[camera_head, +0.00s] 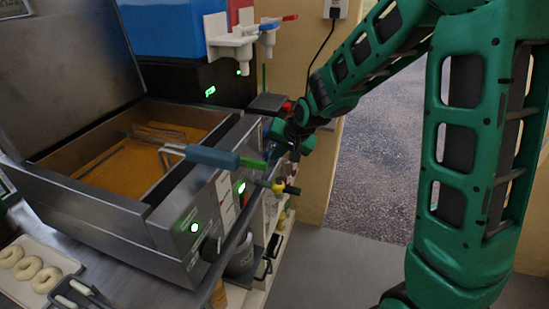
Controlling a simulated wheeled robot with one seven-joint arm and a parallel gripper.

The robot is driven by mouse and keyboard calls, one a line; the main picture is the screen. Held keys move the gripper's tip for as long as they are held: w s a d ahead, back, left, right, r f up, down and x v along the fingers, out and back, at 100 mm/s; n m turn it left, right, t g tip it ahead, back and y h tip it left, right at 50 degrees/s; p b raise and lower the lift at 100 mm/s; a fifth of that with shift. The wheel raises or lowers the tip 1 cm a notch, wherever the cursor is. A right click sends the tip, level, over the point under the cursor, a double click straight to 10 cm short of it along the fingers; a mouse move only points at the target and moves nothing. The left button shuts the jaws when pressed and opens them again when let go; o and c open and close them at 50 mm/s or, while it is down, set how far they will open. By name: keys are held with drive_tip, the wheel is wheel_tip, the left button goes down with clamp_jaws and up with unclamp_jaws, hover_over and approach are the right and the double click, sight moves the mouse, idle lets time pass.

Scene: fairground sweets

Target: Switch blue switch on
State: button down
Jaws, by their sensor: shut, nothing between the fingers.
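I cannot clearly make out a blue switch in the head view. A blue lever (269,27) shows on the white taps of the drinks machine, and a red lever sits beside it. My gripper (274,149) is small and partly hidden by my wrist, at the right end of the fryer's front. It looks shut and empty, below the taps and clear of them. The fryer's front panel (190,212) carries green lights and a dark knob, and its far end is partly hidden near my gripper.
The fryer (95,195) holds orange oil and a wire basket whose blue-grey handle (212,156) juts over the front edge towards my gripper. Doughnuts (28,268) lie on a tray at lower left. A wall socket with a cable is behind. The floor at the right is open.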

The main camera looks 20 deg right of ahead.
drive_tip(key=shift+d, duration=0.1)
idle(0.3)
drive_tip(key=s+d+r, duration=0.6)
drive_tip(key=s, duration=0.2)
drive_tip(key=shift+s+r, duration=0.3)
drive_tip(key=shift+s, duration=0.05)
drive_tip(key=shift+d, duration=0.1)
idle(0.3)
